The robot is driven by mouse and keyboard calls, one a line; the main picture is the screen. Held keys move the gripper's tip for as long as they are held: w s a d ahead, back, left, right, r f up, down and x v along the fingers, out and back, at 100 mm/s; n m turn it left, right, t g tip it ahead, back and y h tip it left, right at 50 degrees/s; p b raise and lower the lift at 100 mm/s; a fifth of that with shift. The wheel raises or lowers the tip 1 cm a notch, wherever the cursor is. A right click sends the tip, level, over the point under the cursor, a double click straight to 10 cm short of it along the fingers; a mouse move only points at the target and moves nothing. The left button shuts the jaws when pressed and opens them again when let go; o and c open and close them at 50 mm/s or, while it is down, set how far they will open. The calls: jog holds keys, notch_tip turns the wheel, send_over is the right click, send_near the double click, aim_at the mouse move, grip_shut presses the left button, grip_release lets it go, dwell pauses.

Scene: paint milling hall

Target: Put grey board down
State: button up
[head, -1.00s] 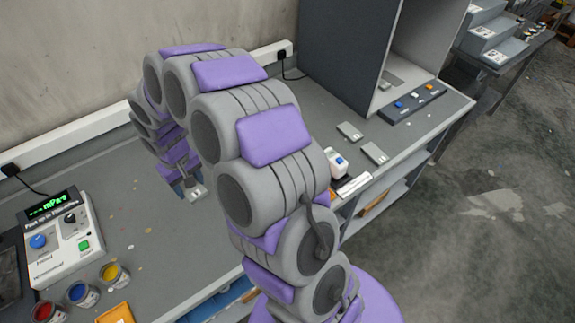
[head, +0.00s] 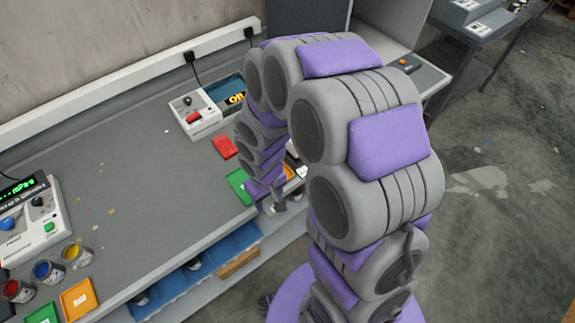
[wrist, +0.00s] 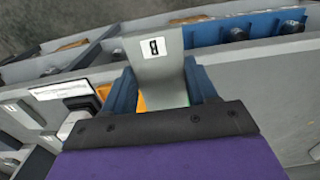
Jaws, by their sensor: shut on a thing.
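My gripper (wrist: 160,88) is shut on the grey board (wrist: 158,60), a flat plate with a white label bearing a dark mark. The board sticks out between the two blue fingers in the wrist view. In the head view my gripper (head: 275,203) hangs near the front edge of the grey bench (head: 120,195), right of a green card (head: 239,183). The board is small there and partly hidden by my arm. I cannot tell whether it touches the bench.
A red card (head: 224,147) and a white device with a red knob (head: 195,116) lie behind the gripper. Paint pots (head: 47,272) and orange and green trays (head: 77,299) stand at the left front. The left middle of the bench is clear. Blue bins (head: 185,279) sit below the edge.

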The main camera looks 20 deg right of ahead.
jog(key=w+d, duration=0.1)
jog(key=w, duration=0.3)
jog(key=w+d+f+b, duration=0.1)
jog(key=w+d, duration=0.1)
jog(key=w, duration=0.3)
jog(key=w+d, duration=0.2)
jog(key=w, duration=0.2)
jog(key=shift+w+d+f+b, duration=0.25)
jog(key=shift+w+b, duration=0.1)
jog(key=shift+w, duration=0.05)
jog(key=shift+w+f, duration=0.15)
jog(key=shift+f, duration=0.15)
jog(key=f, duration=0.1)
jog(key=f+b, duration=0.1)
jog(key=shift+a+f, duration=0.2)
jog(key=shift+f, duration=0.4)
jog(key=shift+d+r, duration=0.1)
jog(key=shift+r, duration=0.05)
jog(key=shift+d, duration=0.1)
jog(key=shift+f, duration=0.5)
jog(key=shift+f, duration=0.1)
